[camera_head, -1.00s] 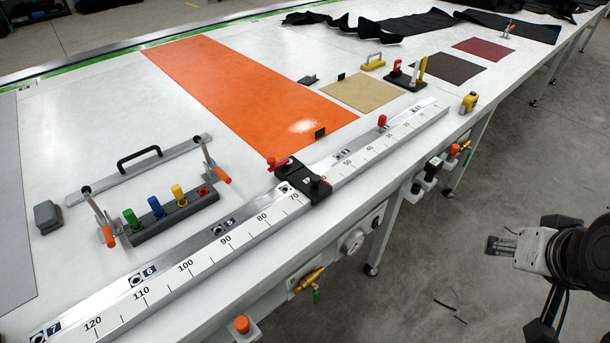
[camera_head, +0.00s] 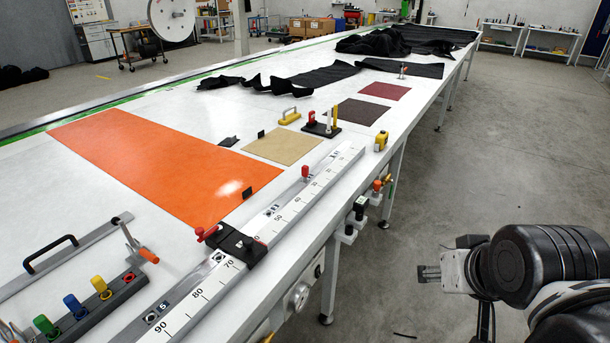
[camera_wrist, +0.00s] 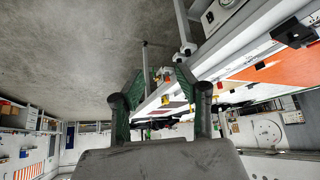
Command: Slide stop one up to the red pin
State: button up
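A black stop (camera_head: 240,246) with a red lever (camera_head: 206,233) sits on the white scale rail (camera_head: 205,290), close to the 70 mark in the head view. The red pin (camera_head: 305,173) stands upright on the same rail, farther along toward its far end, and a bare stretch of rail lies between the two. My gripper (camera_head: 428,273) is at the right, off the table above the floor, well apart from both. In the wrist view its two green-padded fingers (camera_wrist: 161,95) are spread with nothing between them.
An orange sheet (camera_head: 160,165) lies left of the rail. A block with green, blue and yellow knobs (camera_head: 85,312) is at the lower left. A yellow-and-black device (camera_head: 381,141) sits near the table's right edge. Fittings (camera_head: 357,212) hang below that edge.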

jog(key=shift+o, duration=1.1)
jog(key=w+a+r+n+g+y, duration=0.1)
jog(key=w+a+r+n+g, duration=0.1)
jog(key=w+a+r, duration=0.35)
jog(key=n+g+h, duration=0.1)
jog(key=n+g, duration=0.4)
jog(key=n, duration=0.2)
send_over(247, 239)
notch_tip(247, 239, down, 7)
notch_tip(247, 239, down, 13)
jog(key=shift+c, duration=0.4)
